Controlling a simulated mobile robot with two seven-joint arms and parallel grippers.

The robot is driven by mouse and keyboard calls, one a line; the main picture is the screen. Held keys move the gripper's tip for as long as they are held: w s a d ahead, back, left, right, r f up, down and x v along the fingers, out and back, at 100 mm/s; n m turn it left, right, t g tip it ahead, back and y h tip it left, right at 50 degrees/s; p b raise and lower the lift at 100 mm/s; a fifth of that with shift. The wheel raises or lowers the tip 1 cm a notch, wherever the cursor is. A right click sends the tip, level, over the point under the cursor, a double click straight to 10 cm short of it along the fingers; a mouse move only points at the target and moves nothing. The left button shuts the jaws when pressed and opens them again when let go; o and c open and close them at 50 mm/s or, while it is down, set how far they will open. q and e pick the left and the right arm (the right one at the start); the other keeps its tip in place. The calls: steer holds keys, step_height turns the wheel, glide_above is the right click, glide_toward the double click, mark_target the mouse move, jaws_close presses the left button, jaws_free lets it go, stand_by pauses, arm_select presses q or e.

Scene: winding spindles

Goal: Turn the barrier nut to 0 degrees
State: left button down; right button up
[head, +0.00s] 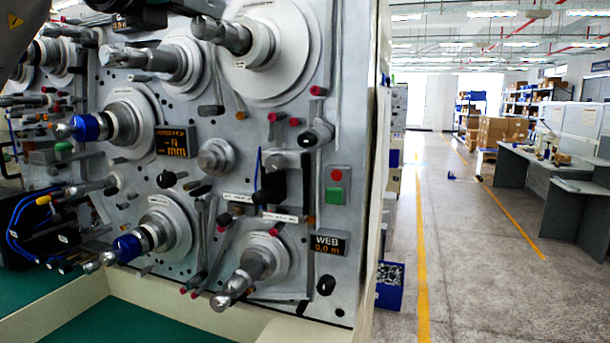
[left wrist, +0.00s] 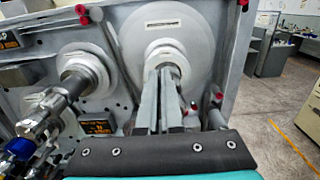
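The machine panel (head: 330,120) carries several spindles with bright metal ends. A large disc (head: 290,75) with a spindle (head: 235,38) is at the top right, another spindle (head: 145,58) is to its left, and two others have blue collars (head: 88,128). I cannot tell which part is the barrier nut; the small labels are unreadable. In the left wrist view, my left gripper (left wrist: 164,75) points at the large disc (left wrist: 200,60), its fingers close together, with nothing visible between them. In the head view only a dark part of my arm shows, top left. My right gripper is not in view.
Levers and rods with red ends (head: 318,91) stick out of the panel. A red and green button box (head: 336,186) and a WEB display (head: 328,243) are at its right. A pale ledge (head: 180,298) runs below. Open floor (head: 470,280) lies to the right.

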arm_select(q)
steer(key=shift+w+a+f, duration=0.1)
steer(key=shift+w+f, duration=0.05)
stand_by(0.3)
steer(key=shift+a+r+p, duration=0.1)
steer(key=shift+r+p, duration=0.2)
steer(key=b+v, duration=0.3)
steer(key=v, duration=0.3)
steer(key=shift+r, duration=0.15)
